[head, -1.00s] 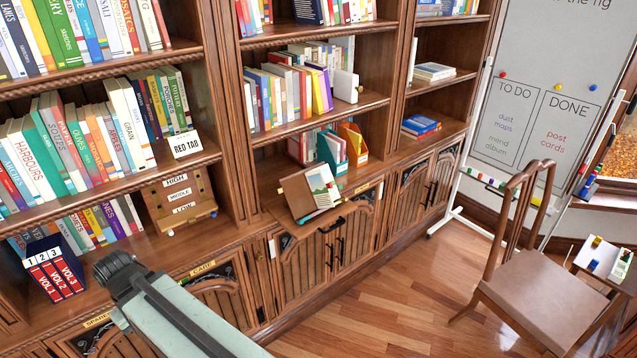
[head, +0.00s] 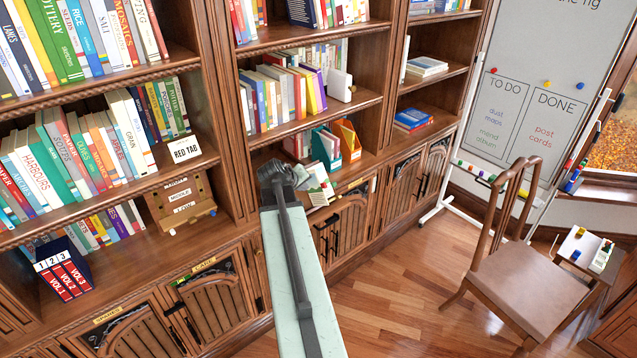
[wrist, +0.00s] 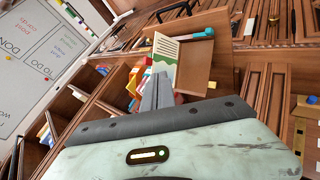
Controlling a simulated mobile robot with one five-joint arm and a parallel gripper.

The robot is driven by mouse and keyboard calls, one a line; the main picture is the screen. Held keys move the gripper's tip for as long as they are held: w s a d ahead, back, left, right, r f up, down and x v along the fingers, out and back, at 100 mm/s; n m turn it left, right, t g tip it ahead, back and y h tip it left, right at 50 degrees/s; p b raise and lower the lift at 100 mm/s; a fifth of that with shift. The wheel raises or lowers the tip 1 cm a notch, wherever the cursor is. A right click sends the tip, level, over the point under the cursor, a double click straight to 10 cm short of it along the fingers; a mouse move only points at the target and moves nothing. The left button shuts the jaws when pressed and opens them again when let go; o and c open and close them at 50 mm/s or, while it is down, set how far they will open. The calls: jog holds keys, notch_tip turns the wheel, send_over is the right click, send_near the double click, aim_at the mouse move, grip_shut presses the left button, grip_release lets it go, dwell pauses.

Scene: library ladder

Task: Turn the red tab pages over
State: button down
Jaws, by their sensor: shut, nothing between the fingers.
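A small open book or album on a brown board (wrist: 205,67) shows in the wrist view, with a white page with text and a green picture (wrist: 166,58) at its left. In the head view its page (head: 320,187) shows just right of my gripper; the rest is hidden behind my arm. A small red patch (wrist: 180,98) shows beside my fingers; I cannot tell if it is a red tab. My gripper (wrist: 158,78) is shut and empty, its tips in front of the page's lower edge. I cannot tell if they touch.
A wooden HIGH, MIDDLE, LOW box (head: 180,201) stands left of my arm. Teal and orange file holders (head: 335,145) stand behind the album. A chair (head: 520,270) is at right. The floor between (head: 400,290) is clear.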

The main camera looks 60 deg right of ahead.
jog(key=b, duration=0.6)
send_near(323, 187)
notch_tip(323, 187, down, 4)
jog(key=w, duration=0.2)
jog(key=d, duration=0.3)
jog(key=shift+s+d+f, duration=0.1)
jog(key=shift+s+d, duration=0.05)
jog(key=shift+s, duration=0.25)
jog(key=shift+s+d, duration=0.2)
jog(key=shift+d, duration=0.25)
